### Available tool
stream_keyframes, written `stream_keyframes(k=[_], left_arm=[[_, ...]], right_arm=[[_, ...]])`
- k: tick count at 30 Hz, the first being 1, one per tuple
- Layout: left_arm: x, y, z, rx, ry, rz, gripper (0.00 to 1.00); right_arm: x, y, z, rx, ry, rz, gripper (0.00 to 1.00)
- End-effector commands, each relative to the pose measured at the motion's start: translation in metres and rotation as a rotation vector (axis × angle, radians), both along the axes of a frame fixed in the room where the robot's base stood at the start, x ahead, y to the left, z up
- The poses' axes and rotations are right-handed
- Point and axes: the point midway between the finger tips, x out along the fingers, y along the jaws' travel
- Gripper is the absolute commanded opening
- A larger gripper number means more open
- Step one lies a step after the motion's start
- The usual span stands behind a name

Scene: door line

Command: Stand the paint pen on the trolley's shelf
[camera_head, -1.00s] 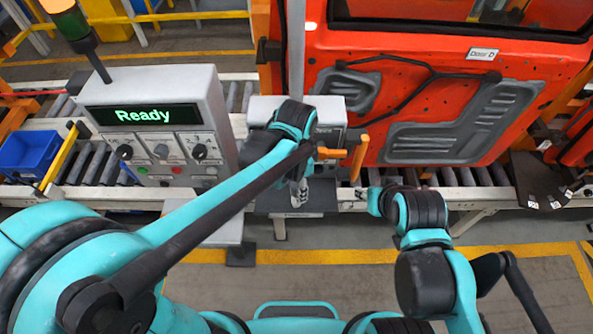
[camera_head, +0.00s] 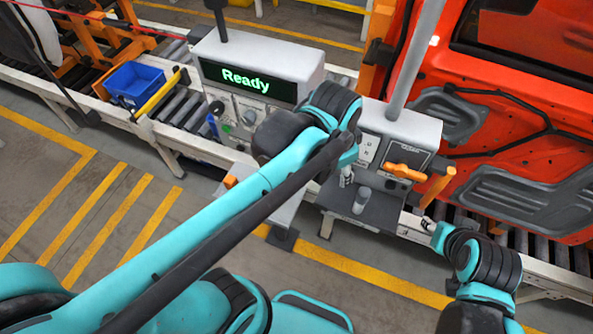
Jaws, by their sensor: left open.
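I cannot make out a paint pen for certain, nor a trolley shelf. My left gripper (camera_head: 346,178) hangs in front of the small grey machine, above a dark ledge (camera_head: 378,210). It is open, and nothing shows held between its fingers. A short grey cylinder (camera_head: 361,200) stands upright on the ledge just right of and below the gripper, apart from it in the picture. My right gripper (camera_head: 428,224) shows only as a small dark tip at the ledge's right end. Its fingers are too small to read.
The console with the "Ready" display (camera_head: 246,80) stands left of my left forearm. The small machine (camera_head: 400,130) has an orange handle (camera_head: 405,173). A blue bin (camera_head: 135,83) sits on the roller conveyor. A red door (camera_head: 520,150) fills the right. The striped floor at left is clear.

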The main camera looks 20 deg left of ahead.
Motion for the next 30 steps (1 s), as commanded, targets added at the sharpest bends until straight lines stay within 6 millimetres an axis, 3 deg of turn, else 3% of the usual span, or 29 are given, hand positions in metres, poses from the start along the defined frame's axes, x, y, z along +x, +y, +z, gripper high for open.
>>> stream_keyframes(k=[1,3,10,24,30], left_arm=[[-0.009,0.022,-0.005,-0.030,-0.052,0.115,0.45],[-0.017,0.045,-0.010,-0.080,-0.128,0.269,0.45],[-0.036,0.092,-0.027,-0.209,-0.311,0.610,0.45],[-0.039,0.100,-0.033,-0.240,-0.350,0.680,0.45],[-0.039,0.100,-0.062,-0.239,-0.350,0.679,0.45]], right_arm=[[0.000,0.000,0.000,0.000,0.000,0.000,0.40],[0.000,0.000,0.000,0.000,0.000,0.000,0.40],[0.000,0.000,0.000,0.000,0.000,0.000,0.40],[0.000,0.000,-0.002,0.000,0.000,0.000,0.40],[0.000,0.000,-0.032,0.000,0.000,0.000,0.40]])
